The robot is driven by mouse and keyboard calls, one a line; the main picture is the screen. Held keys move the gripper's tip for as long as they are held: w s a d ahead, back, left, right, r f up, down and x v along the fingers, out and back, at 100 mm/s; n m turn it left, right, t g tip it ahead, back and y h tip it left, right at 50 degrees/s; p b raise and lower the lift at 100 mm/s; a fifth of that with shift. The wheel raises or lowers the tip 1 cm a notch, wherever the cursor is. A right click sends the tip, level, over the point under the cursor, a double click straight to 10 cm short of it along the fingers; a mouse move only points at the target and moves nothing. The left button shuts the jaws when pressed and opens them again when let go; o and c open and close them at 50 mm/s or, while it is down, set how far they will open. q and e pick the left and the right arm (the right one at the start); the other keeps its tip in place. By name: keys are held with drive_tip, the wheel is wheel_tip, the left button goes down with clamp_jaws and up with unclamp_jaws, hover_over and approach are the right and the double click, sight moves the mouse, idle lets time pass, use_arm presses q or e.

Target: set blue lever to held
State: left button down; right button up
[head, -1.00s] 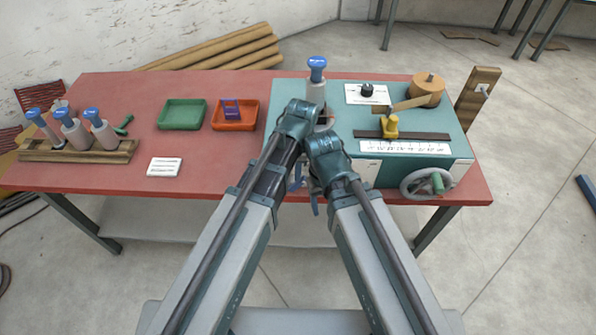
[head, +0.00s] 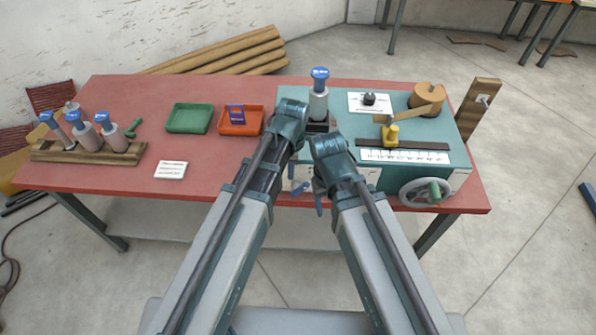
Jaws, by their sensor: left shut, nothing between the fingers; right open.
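The teal winder (head: 418,140) stands on the right part of the red bench. A small blue lever (head: 303,187) shows low at its front face, partly hidden by my arms. My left gripper (head: 290,128) is at the winder's front left edge, above the lever; its fingers are mostly hidden behind its wrist, and it is shut and empty. My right gripper (head: 320,198) is just right of the lever, pointing down in front of the winder, and is open. I cannot tell whether either touches the lever, nor read the lever's setting.
A blue-topped spool (head: 319,100) stands on the winder, with a yellow guide (head: 390,134) and a handwheel (head: 428,193) to its right. Green (head: 189,118) and orange (head: 240,121) trays, a white card (head: 171,170) and a wooden rack (head: 90,153) of spools lie left.

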sight(301, 186)
use_arm(q)
drive_tip(key=d+r+p, duration=0.3)
drive_tip(key=r+p, duration=0.4)
drive_tip(key=r, duration=0.1)
use_arm(e)
wheel_tip(301, 186, up, 8)
drive_tip(key=shift+r, duration=0.1)
use_arm(q)
drive_tip(key=s+a+m, duration=0.2)
drive_tip(key=a+m, duration=0.5)
drive_tip(key=m, duration=0.2)
drive_tip(key=s+a+m, duration=0.3)
drive_tip(key=a+m, duration=0.5)
drive_tip(key=s+d+f+m+b, duration=0.2)
drive_tip(key=s+d, duration=0.1)
drive_tip(key=d, duration=0.2)
drive_tip(key=s+d+f+m+b, duration=0.2)
drive_tip(key=s+d+f+b, duration=0.1)
drive_tip(key=d, duration=0.3)
drive_tip(key=shift+m+y, duration=0.4)
use_arm(e)
wheel_tip(301, 186, down, 5)
drive_tip(key=shift+f, duration=0.15)
use_arm(q)
drive_tip(key=shift+d, duration=0.1)
